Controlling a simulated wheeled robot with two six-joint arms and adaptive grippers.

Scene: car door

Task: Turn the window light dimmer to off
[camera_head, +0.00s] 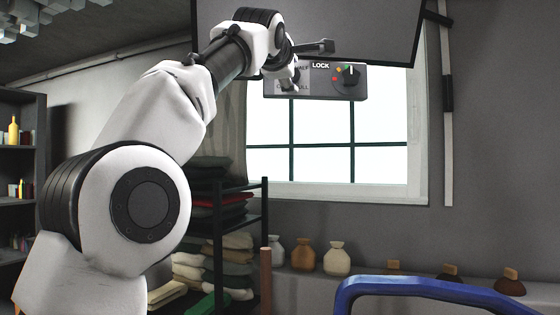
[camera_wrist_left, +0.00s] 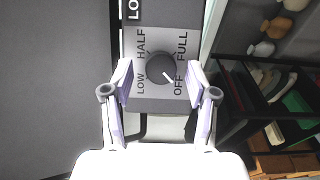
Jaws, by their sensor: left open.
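The window light dimmer (camera_wrist_left: 158,66) is a dark round knob on a grey plate (camera_wrist_left: 160,104) marked LOW, HALF, FULL and OFF. The white mark on the knob points down and right in the left wrist view, toward the OFF label. My left gripper (camera_wrist_left: 160,80) is open, one finger on each side of the knob, with a visible gap to it on both sides. In the head view, my left gripper (camera_head: 292,78) is in front of the panel's left part and hides the dimmer. My right gripper is not in view.
Shelves (camera_head: 240,225) with folded cloths stand below left. A blue curved bar (camera_head: 430,287) is at the lower right.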

